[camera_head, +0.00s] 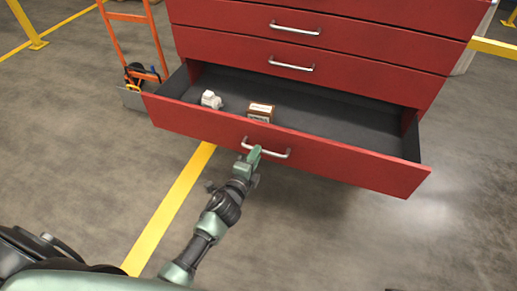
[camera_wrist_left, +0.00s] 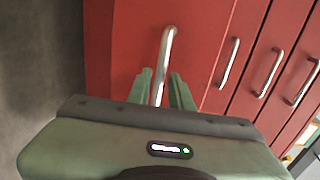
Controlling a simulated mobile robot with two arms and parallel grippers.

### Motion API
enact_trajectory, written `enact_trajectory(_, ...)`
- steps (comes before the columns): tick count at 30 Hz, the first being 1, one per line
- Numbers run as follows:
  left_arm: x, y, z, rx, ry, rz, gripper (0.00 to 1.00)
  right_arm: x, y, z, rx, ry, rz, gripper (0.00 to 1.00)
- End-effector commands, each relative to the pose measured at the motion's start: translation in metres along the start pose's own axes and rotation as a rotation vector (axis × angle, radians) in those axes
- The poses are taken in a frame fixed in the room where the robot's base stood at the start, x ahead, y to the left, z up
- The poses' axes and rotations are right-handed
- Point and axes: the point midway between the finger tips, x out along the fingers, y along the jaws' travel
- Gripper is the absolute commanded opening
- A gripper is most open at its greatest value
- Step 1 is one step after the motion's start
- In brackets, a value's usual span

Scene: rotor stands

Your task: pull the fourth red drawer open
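The red drawer (camera_head: 350,168), the lowest one visible in the head view, stands pulled well out of the red cabinet. Its silver bar handle (camera_head: 281,154) is on the front panel and also shows in the left wrist view (camera_wrist_left: 168,45). My left gripper (camera_head: 254,153) is at the left part of this handle. My right gripper is not in view.
Inside the drawer lie a small whitish part (camera_head: 211,100) and a small brown box (camera_head: 261,112). Closed red drawers (camera_head: 370,70) are above. An orange hand truck (camera_head: 133,18) stands left of the cabinet. The floor in front is clear, with a yellow line (camera_head: 170,207).

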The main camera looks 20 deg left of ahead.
Motion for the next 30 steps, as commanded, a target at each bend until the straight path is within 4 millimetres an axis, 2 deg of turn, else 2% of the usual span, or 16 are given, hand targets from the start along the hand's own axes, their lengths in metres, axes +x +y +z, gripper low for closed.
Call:
enact_trajectory(3,-0.022,-0.001,0.000,0.000,0.000,0.002,0.21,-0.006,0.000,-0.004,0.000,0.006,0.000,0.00)
enact_trajectory(9,-0.042,0.000,0.000,0.000,-0.001,0.001,0.21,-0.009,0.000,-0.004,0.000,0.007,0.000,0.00)
enact_trajectory(26,-0.044,0.000,0.000,-0.002,-0.002,0.001,0.21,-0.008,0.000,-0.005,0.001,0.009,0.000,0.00)
enact_trajectory(30,-0.054,0.001,0.014,-0.092,-0.060,0.036,0.21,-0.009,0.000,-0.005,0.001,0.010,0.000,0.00)
